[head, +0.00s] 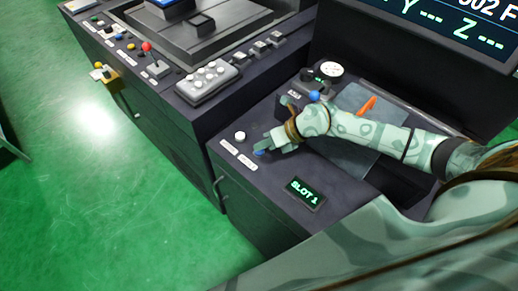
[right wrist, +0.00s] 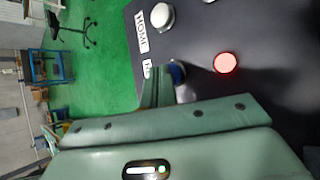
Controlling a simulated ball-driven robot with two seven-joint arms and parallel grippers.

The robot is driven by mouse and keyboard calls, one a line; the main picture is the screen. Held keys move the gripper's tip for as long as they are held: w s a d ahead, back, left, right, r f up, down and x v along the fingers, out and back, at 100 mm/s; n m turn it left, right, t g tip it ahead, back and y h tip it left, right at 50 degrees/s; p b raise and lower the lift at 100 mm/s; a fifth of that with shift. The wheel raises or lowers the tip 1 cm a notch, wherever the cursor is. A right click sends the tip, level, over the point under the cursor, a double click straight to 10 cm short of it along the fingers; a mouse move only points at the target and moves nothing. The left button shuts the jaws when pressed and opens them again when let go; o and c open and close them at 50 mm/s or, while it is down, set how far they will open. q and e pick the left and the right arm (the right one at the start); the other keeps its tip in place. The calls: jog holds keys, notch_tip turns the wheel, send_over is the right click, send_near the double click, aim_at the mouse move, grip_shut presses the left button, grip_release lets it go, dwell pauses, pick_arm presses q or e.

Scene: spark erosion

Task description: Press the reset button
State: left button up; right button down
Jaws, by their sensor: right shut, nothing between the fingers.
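A blue button (head: 260,153) sits on the dark console top at the tip of my right gripper (head: 266,145). A small white label (head: 246,161) lies beside it, too small to read. In the right wrist view the blue button (right wrist: 178,73) is partly hidden behind the finger of my right gripper (right wrist: 160,88), and its label is mostly covered. That gripper is shut and empty. Its tip is right over or at the blue button; I cannot tell whether it touches. My left gripper is not in view.
A white button (right wrist: 162,16) labelled HOME stands beside the blue one. A lit red button (right wrist: 226,63) is on the other side. A SLOT 1 display (head: 306,193), a blue-topped knob (head: 314,96) and an orange-handled item (head: 367,106) are nearby. Green floor lies left.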

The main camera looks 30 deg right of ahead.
aim_at(263, 151)
jog(key=shift+f, duration=0.3)
dwell(0.5)
jog(key=shift+r+p, duration=0.85)
jog(key=shift+r, duration=0.05)
jog(key=shift+r, duration=0.1)
notch_tip(263, 151, up, 5)
jog(key=p, duration=0.5)
dwell(0.9)
